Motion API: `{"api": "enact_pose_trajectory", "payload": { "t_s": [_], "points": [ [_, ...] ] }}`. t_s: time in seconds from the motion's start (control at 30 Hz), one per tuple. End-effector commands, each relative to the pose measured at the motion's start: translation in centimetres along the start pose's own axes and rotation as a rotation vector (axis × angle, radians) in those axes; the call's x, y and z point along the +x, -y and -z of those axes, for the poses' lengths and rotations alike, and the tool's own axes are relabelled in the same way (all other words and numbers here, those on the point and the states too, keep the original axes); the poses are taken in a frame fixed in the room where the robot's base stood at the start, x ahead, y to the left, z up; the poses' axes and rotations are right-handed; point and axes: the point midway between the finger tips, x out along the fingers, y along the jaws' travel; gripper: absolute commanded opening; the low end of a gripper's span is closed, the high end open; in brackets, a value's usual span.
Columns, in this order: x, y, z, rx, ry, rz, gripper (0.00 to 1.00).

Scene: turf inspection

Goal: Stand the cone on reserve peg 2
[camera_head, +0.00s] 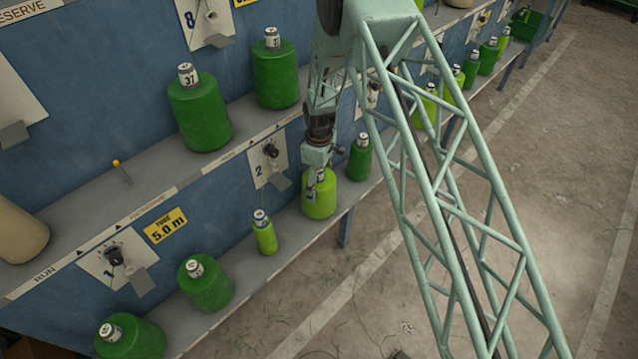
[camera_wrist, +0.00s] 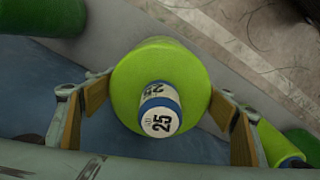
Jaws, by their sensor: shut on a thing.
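A lime-green cone (camera_head: 319,200) with a white and blue core is in my gripper (camera_head: 318,184), at the front of the lower shelf. In the wrist view the same cone (camera_wrist: 190,75) reads 25, and the tan finger pads of my gripper (camera_wrist: 161,94) flank it. The cone looks upright; I cannot tell whether its base touches the shelf. A plate marked 2 (camera_head: 257,171) with a black fitting is on the blue wall behind, to the left. A bare orange-tipped peg (camera_head: 121,170) stands on the upper shelf; I see no number on it.
A small lime cone (camera_head: 265,236) stands to the left, and a dark green cone (camera_head: 359,161) close behind to the right. Larger green cones (camera_head: 206,287) fill the lower left. Cone 37 (camera_head: 200,115) stands on the upper shelf. The floor (camera_head: 390,265) in front is open.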

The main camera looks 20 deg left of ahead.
Motion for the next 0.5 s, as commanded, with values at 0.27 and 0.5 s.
{"api": "enact_pose_trajectory", "payload": {
  "t_s": [0.27,0.5],
  "points": [
    [-0.03,-0.1,0.07,0.0,-0.001,-0.002,0.43],
    [0.14,0.0,0.0,0.0,0.0,0.0,0.89]
  ]
}}
